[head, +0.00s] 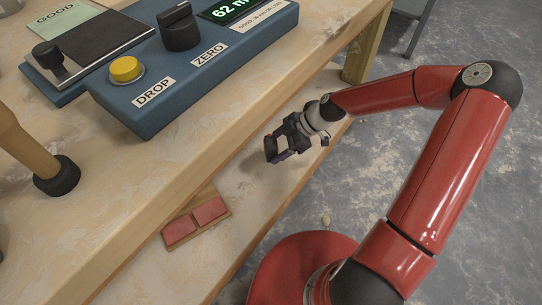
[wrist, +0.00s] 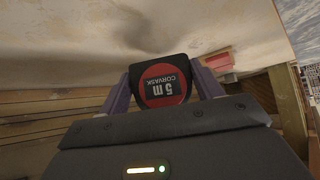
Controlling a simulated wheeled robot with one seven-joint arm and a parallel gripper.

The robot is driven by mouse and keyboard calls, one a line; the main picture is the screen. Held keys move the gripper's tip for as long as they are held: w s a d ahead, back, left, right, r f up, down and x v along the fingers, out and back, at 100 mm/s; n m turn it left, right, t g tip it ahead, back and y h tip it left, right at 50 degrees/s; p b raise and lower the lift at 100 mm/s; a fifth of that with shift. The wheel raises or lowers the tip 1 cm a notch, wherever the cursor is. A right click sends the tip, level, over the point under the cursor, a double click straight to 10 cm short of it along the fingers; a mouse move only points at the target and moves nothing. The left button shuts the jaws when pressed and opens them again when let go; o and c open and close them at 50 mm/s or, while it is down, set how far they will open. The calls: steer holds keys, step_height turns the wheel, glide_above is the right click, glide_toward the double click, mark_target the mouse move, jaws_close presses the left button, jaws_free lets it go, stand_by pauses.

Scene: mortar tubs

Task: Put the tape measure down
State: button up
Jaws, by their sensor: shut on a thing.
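The tape measure (wrist: 162,84) is black with a round red label reading "5 m". It sits between the two fingers of my gripper (wrist: 163,90) in the wrist view, and the fingers are shut on it. In the head view my gripper (head: 279,150) is beside the front edge of the bench top, over the lower shelf (head: 225,250). The tape measure is small and dark there. Pale shelf surface shows behind it in the wrist view, and I cannot tell the exact gap between them.
A wooden piece with two red pads (head: 196,222) lies on the lower shelf. The bench top (head: 220,100) overhangs the shelf and carries a blue control box (head: 190,75) with a yellow button (head: 127,69). A bench leg (head: 366,45) stands beyond my gripper. Shelf surface near the gripper is bare.

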steer(key=shift+f, duration=2.6)
steer(key=shift+f+b, duration=0.1)
steer(key=shift+b, duration=0.2)
steer(key=o, duration=1.2)
steer(key=p+v, duration=0.1)
steer(key=v, duration=1.1)
steer(key=shift+w, duration=0.1)
